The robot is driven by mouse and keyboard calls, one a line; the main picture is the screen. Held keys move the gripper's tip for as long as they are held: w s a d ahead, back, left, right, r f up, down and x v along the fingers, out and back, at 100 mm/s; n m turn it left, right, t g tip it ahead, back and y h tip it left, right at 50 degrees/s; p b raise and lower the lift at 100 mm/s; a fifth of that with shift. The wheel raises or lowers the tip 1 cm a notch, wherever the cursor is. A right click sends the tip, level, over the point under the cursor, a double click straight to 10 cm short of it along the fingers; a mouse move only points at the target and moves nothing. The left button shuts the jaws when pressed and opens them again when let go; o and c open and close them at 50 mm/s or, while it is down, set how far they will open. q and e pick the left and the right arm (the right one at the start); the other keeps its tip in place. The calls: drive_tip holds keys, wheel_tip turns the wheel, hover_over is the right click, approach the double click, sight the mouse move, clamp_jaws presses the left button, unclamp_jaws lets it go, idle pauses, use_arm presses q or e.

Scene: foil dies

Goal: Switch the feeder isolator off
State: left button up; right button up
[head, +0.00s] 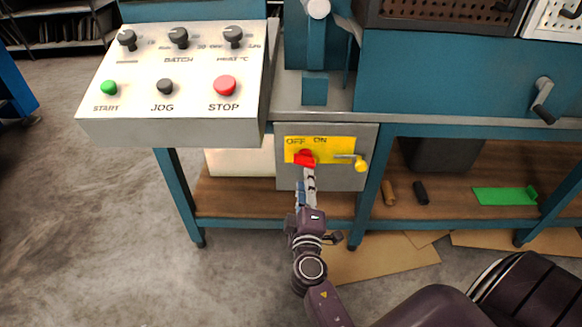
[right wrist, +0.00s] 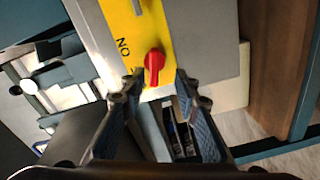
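The feeder isolator is a red knob (head: 304,158) on a yellow plate (head: 330,148) marked OFF and ON, on a grey box (head: 345,182) under the bench. In the right wrist view the red knob (right wrist: 154,66) lies roughly along the plate's length; I cannot tell which mark it points to. My right gripper (head: 308,174) is in front of the knob and hides part of it. In the right wrist view its fingers (right wrist: 157,84) are apart, with the knob in line with the gap, just beyond the tips. My left gripper is out of view.
A lever with a yellow ball end (head: 360,164) sits on the plate, right of the knob. Above left is a control panel (head: 180,80) with START, JOG and red STOP (head: 225,85) buttons. A crank handle (head: 543,100) juts out at right. Cardboard (head: 385,258) lies on the floor.

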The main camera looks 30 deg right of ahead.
sight(305, 165)
drive_tip(key=shift+w+d+r, duration=0.4)
drive_tip(key=shift+w+r, duration=0.05)
drive_tip(key=shift+r, duration=0.05)
drive_tip(key=x, duration=0.6)
drive_tip(key=shift+w+d+p, duration=0.25)
drive_tip(key=shift+w+p, duration=0.1)
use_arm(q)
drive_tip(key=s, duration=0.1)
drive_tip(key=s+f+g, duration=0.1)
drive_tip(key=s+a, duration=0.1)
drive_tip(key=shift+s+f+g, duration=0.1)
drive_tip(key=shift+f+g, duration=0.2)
use_arm(e)
clamp_jaws()
